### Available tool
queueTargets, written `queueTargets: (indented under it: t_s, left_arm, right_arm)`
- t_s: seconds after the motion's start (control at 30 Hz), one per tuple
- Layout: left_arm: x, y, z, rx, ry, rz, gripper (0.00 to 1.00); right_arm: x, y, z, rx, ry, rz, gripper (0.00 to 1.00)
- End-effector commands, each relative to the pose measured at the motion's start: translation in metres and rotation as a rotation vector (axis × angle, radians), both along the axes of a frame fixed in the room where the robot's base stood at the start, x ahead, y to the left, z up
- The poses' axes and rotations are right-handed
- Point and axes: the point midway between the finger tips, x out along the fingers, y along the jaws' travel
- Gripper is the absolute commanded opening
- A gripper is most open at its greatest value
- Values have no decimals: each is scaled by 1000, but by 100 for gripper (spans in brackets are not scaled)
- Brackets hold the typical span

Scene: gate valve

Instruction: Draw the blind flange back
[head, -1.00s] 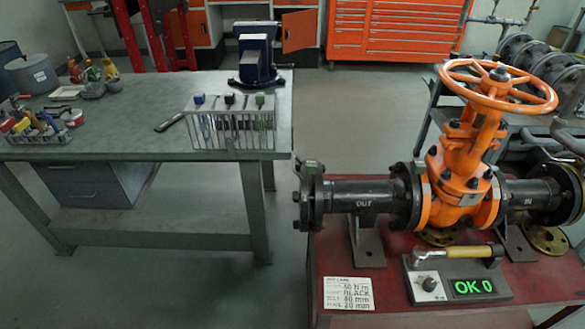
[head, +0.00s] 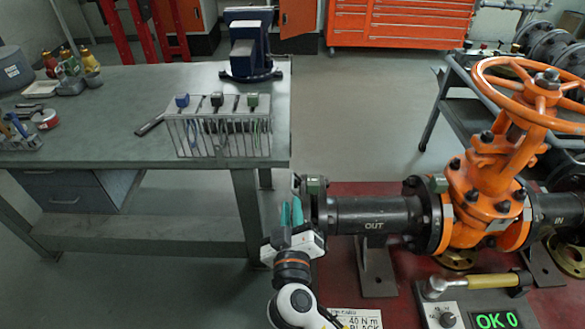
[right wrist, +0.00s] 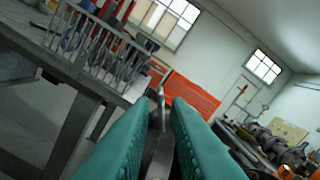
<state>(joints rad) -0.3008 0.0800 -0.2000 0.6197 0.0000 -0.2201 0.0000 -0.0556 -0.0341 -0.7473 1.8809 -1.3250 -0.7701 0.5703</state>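The gate valve (head: 487,195) has an orange body and handwheel, with a black pipe (head: 372,214) marked OUT on its left. The blind flange (head: 306,203) is at the left end of that pipe, seen nearly edge-on and partly covered by my gripper. My right gripper (head: 291,212), with teal fingers, is just left of the flange. In the right wrist view its fingers are apart, with a thin grey metal piece (right wrist: 159,110) showing between the tips; I cannot tell whether they touch it. My left gripper is not in view.
A torque wrench (head: 475,284) lies on a panel reading OK 0 on the red bench (head: 405,264). A label card stands in front. The grey table (head: 110,152) on the left carries a wire rack (head: 222,135) and a blue vise (head: 250,48). Floor shows between table and bench.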

Motion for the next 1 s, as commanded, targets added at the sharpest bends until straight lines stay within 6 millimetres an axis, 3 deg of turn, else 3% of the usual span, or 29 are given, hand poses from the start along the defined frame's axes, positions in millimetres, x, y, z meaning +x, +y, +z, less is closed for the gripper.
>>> queueTargets:
  t_s: [0.3,0.5,0.93,1.0]
  left_arm:
    - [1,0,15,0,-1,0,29]
    - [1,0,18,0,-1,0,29]
    - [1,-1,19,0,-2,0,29]
    - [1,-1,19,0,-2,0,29]
  right_arm:
    - [65,-1,3,-1,-1,-3,16]
    - [92,-1,2,-1,1,-3,16]
    - [102,-2,1,1,2,-4,16]
    - [101,-2,1,1,2,-4,5]
